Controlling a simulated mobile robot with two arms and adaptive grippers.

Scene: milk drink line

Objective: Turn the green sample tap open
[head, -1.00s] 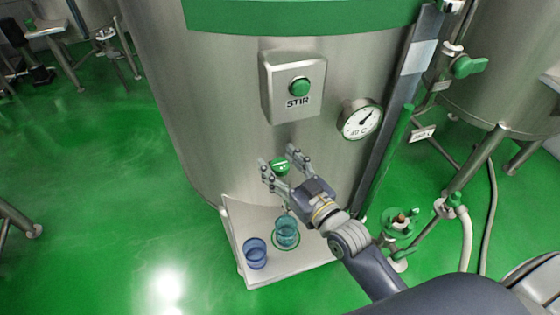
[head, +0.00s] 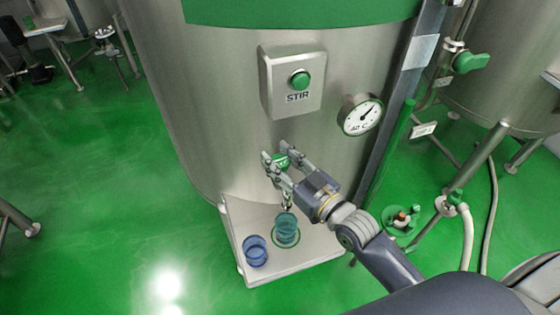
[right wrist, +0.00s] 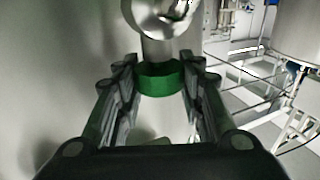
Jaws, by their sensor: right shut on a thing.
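The green sample tap (head: 281,161) sits low on the front of the steel tank, above a small shelf. My right gripper (head: 277,157) has its fingers on both sides of the tap's green handle and is shut on it. In the right wrist view the green handle (right wrist: 160,79) is between the fingertips (right wrist: 159,82), with a metal pipe behind it. A blue-green cup (head: 286,229) stands on the shelf below the tap, on a green ring. My left gripper is not in view.
A light shelf (head: 290,262) juts from the tank and also holds a blue cup (head: 255,251) at its left. Above are a green STIR button (head: 300,79) and a round dial gauge (head: 360,114). A green-handled valve (head: 470,62) is on the far right.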

